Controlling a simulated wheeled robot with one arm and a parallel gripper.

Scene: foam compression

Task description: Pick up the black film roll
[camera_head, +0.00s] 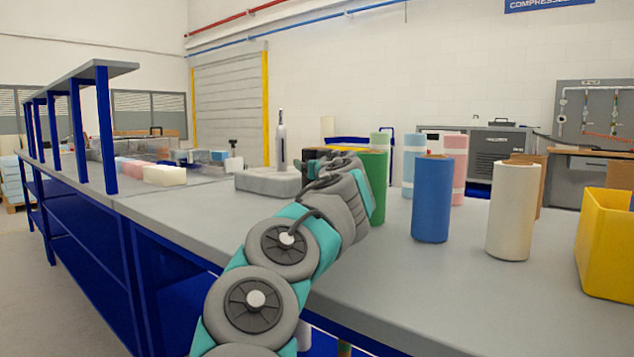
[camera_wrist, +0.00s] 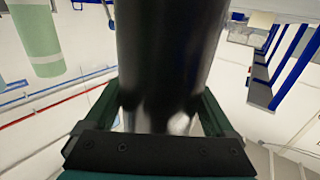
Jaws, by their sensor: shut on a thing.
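The black film roll (camera_wrist: 168,50) fills the middle of the wrist view, between the two fingers of my gripper (camera_wrist: 160,105). The fingers are shut on it, one at each side. In the head view my arm reaches over the grey table (camera_head: 400,290), and my own wrist hides most of the gripper and the roll. I cannot tell from these views whether the roll touches the table or hangs clear of it.
A green roll (camera_head: 378,185) stands close to my wrist. A blue roll (camera_head: 431,200) and a cream roll (camera_head: 511,210) stand to the right, before a yellow bin (camera_head: 607,245). Pale rolls stand behind.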

